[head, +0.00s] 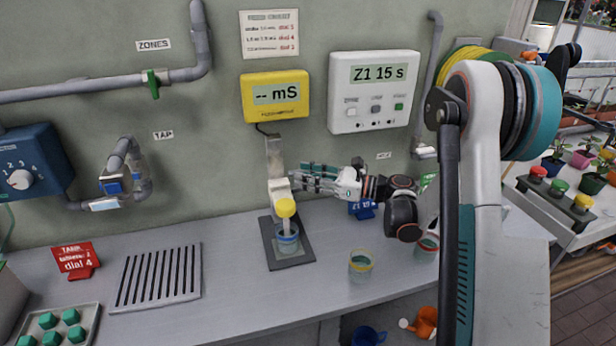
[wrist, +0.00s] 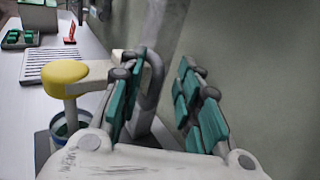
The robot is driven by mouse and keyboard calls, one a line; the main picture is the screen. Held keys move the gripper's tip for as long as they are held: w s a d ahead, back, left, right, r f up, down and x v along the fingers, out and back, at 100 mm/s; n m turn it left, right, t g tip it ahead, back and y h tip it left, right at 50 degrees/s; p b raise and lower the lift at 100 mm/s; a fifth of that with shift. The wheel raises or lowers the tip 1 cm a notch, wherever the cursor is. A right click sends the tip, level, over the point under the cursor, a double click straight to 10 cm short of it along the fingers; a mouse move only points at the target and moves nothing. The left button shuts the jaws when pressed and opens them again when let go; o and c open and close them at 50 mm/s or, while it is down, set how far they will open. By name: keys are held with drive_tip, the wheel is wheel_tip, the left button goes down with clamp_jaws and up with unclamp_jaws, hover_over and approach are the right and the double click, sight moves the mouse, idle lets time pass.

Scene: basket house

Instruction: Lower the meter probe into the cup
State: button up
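The meter probe has a yellow cap (head: 286,207) and a pale shaft, hanging from a white arm on an upright metal post (head: 275,158). Its cap (wrist: 65,75) also shows at the left of the wrist view. A clear cup with a blue band (head: 288,240) stands directly below on a dark plate (head: 292,260). The shaft's lower end overlaps the cup's mouth; its depth inside is unclear. My gripper (head: 303,178) is just right of the post, pointing left. In the wrist view its teal-padded fingers (wrist: 165,100) are apart, with a grey curved handle near the left finger; contact is unclear.
A yellow meter (head: 275,97) on the wall reads "-- mS". A white timer box (head: 374,92) reads "Z1 15 s". A yellow-rimmed cup (head: 361,267) stands right of the plate, below my arm. A slotted drain (head: 157,277) lies left. The counter between is clear.

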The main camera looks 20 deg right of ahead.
drive_tip(key=v, duration=1.2)
idle(0.3)
